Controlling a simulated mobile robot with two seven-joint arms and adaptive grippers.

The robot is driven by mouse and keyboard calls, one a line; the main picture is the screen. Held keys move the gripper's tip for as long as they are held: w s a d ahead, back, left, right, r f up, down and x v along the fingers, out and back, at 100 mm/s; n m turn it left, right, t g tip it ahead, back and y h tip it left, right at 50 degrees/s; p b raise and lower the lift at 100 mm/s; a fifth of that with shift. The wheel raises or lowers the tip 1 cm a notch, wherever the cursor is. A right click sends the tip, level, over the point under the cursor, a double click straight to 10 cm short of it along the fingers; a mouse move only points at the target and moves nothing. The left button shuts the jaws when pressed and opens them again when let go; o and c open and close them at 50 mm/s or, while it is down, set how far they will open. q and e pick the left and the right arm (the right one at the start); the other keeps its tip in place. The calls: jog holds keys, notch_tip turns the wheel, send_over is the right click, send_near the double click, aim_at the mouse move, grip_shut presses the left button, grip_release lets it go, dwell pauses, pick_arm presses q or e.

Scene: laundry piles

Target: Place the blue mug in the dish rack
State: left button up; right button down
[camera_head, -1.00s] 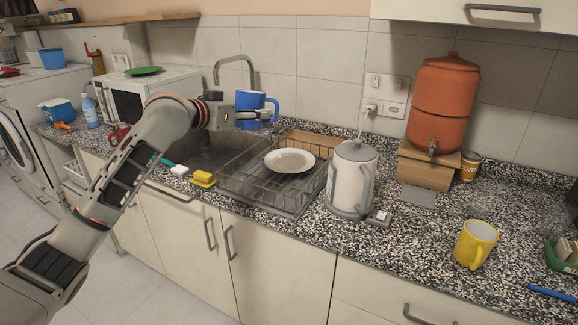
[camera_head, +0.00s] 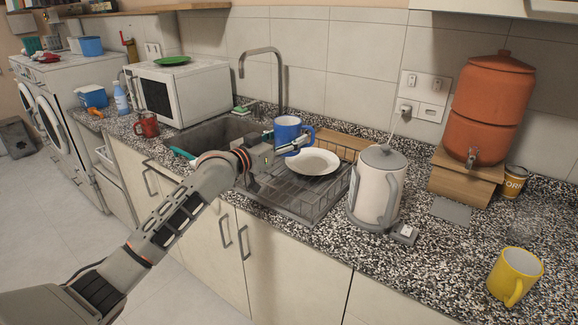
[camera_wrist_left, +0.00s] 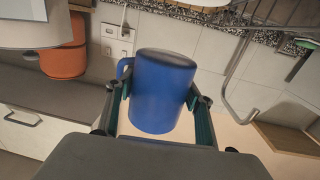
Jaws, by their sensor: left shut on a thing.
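The blue mug (camera_head: 288,131) is held by my left gripper (camera_head: 290,147) and looks upright in the head view. In the left wrist view the blue mug (camera_wrist_left: 162,88) sits between the two fingers of my left gripper (camera_wrist_left: 158,112), which are shut on it. The wire dish rack (camera_head: 300,205) stands on the counter beside the sink. The mug appears above the rack's back left part, just behind a white plate (camera_head: 314,161) lying in the rack. Whether the mug touches the rack cannot be told. My right gripper is not in view.
A white kettle (camera_head: 374,187) stands right of the rack. The sink (camera_head: 215,135) with its tall tap (camera_head: 281,80) lies left and behind. A terracotta water filter (camera_head: 488,100), a yellow mug (camera_head: 515,275) and a red mug (camera_head: 147,125) are farther off. The rack's front shows free room.

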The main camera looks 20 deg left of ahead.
pick_arm(q)
notch_tip(320, 180, down, 8)
jog(key=shift+f+b, duration=0.2)
jog(key=shift+b, duration=0.45)
jog(key=shift+f+b, duration=0.3)
jog(key=shift+f, duration=0.3)
jog(key=o, duration=1.5)
jog(key=shift+c, duration=0.2)
